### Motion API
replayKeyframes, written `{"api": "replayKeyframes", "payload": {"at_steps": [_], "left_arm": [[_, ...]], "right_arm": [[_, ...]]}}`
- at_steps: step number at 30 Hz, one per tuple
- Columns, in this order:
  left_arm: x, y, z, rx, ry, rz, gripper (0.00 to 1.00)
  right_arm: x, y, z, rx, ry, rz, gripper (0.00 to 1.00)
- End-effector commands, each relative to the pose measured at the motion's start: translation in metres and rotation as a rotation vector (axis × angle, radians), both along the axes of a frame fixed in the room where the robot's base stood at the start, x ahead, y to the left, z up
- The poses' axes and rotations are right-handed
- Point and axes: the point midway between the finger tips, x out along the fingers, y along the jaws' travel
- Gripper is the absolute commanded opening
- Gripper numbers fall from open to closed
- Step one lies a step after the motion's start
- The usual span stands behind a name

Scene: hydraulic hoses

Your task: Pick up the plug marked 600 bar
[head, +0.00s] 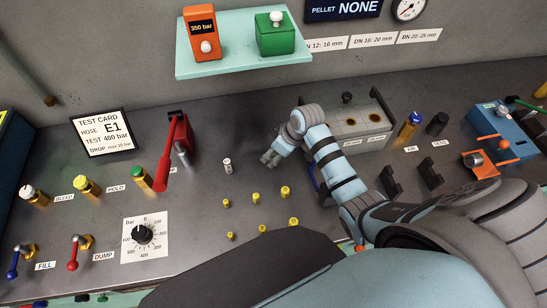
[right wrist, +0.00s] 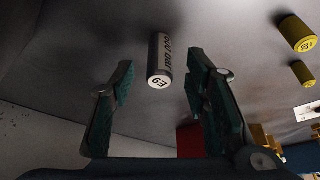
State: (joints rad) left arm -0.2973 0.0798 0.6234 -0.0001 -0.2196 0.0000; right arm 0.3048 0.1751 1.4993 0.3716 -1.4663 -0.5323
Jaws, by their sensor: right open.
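A small pale grey plug (head: 227,166) stands upright on the grey bench, left of my right gripper (head: 269,158). In the right wrist view the plug (right wrist: 160,62) shows side lettering that seems to read 600 bar, and a short mark on its end. There it appears between the two spread fingers of the right gripper (right wrist: 161,85), with a gap on each side. The right gripper is open and empty. My left gripper is in neither view.
Several yellow plugs (head: 285,192) stand in front and to the right. A red lever (head: 175,150) rises left of the grey plug. A grey block with holes (head: 352,122) is behind my right arm. A turquoise shelf (head: 240,62) overhangs the back.

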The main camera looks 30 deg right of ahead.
Motion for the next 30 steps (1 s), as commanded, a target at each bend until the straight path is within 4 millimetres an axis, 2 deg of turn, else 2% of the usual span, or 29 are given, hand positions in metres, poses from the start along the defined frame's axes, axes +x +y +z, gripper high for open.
{"api": "replayKeyframes", "payload": {"at_steps": [1, 6, 9, 21, 25, 30], "left_arm": [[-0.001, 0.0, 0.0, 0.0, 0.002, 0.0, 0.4], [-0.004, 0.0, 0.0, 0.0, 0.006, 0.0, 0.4], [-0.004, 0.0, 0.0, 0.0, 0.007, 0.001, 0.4], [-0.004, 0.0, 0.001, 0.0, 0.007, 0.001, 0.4], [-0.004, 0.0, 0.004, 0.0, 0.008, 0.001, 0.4], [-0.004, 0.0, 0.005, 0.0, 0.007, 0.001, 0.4]], "right_arm": [[0.0, 0.0, 0.0, 0.0, 0.0, 0.0, 0.39], [0.0, 0.0, 0.001, 0.0, 0.0, 0.0, 0.12], [0.0, 0.0, 0.001, 0.0, 0.0, 0.0, 0.0], [0.001, 0.001, 0.006, 0.0, 0.0, 0.001, 0.0], [0.003, 0.004, 0.023, 0.0, -0.003, 0.008, 0.0], [0.006, 0.01, 0.058, 0.001, -0.004, 0.021, 0.0]]}}
